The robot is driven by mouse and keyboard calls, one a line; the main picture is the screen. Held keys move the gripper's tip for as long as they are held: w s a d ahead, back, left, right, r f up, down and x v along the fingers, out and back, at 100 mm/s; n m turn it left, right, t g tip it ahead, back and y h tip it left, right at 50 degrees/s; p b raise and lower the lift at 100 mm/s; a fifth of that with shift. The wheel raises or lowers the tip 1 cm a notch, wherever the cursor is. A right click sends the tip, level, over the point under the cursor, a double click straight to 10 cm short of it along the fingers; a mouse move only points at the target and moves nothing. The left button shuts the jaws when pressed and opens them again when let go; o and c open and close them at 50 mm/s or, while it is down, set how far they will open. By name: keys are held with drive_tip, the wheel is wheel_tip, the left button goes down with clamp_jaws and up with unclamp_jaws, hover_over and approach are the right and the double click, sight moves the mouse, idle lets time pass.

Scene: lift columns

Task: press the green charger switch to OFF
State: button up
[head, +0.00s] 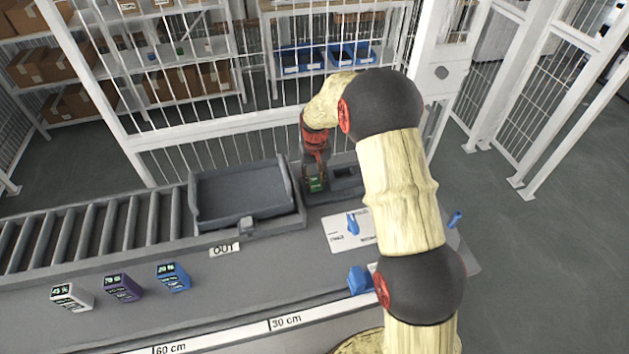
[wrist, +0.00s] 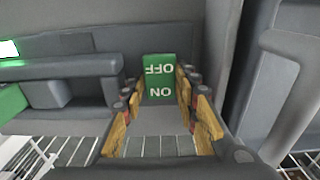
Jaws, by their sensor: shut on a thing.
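The green charger switch (wrist: 159,75) shows in the wrist view as an upright green plate marked OFF and ON, the letters upside down. OFF is at the upper end, ON at the lower end. My gripper (wrist: 162,92) has its fingers on both sides of the plate and is shut on it. Which way the switch is set cannot be told. In the head view my gripper (head: 315,168) points down over the dark charger (head: 347,173), with a small green patch (head: 316,185) at its tips.
A grey tray (head: 207,213) stands left of my gripper beside the roller conveyor (head: 75,235). White (head: 72,297), purple (head: 123,288) and blue (head: 173,278) packs stand on the counter's front left. A white card (head: 340,238) lies before the charger. A wire fence rises behind.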

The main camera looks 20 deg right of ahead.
sight(316, 186)
drive_tip(key=shift+s+t+b, duration=0.15)
drive_tip(key=shift+t+b, duration=0.25)
drive_tip(key=o, duration=0.9)
drive_tip(key=shift+c, duration=0.2)
wheel_tip(316, 186, up, 12)
drive_tip(key=s, duration=0.1)
drive_tip(key=shift+s, duration=0.2)
